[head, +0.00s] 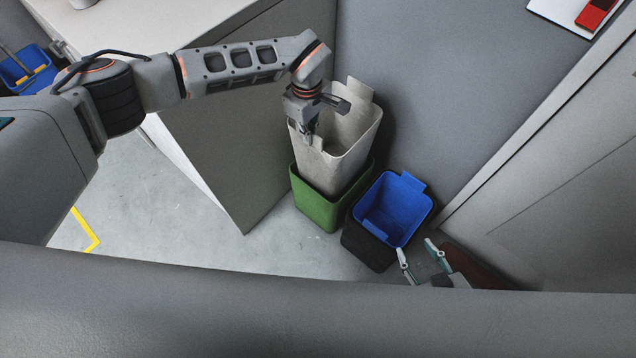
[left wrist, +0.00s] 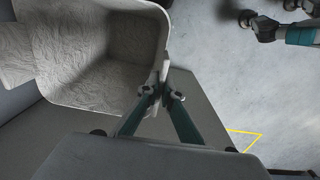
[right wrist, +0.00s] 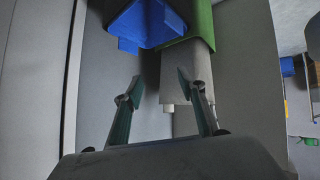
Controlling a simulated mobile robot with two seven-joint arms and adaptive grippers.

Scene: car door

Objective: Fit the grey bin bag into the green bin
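The grey bin bag (head: 351,125) is a stiff open-topped liner with a tab at its rim. In the head view its lower end is inside the green bin's (head: 318,206) mouth and most of it stands above the bin's rim. My left gripper (head: 309,136) is at the bag's left rim. In the left wrist view its fingers (left wrist: 162,84) close on a tab at the bag's (left wrist: 95,50) edge. My right gripper (head: 416,246) is open and empty beside the blue-lined bin; in the right wrist view its fingers (right wrist: 157,82) are wide apart. The bag's bottom is hidden.
A black bin (head: 367,247) with a blue liner (head: 394,210) stands just right of the green bin. Grey panels rise behind and left of the bins. A pale door-like panel (head: 560,180) is at the right. Floor (head: 170,205) at the left is clear.

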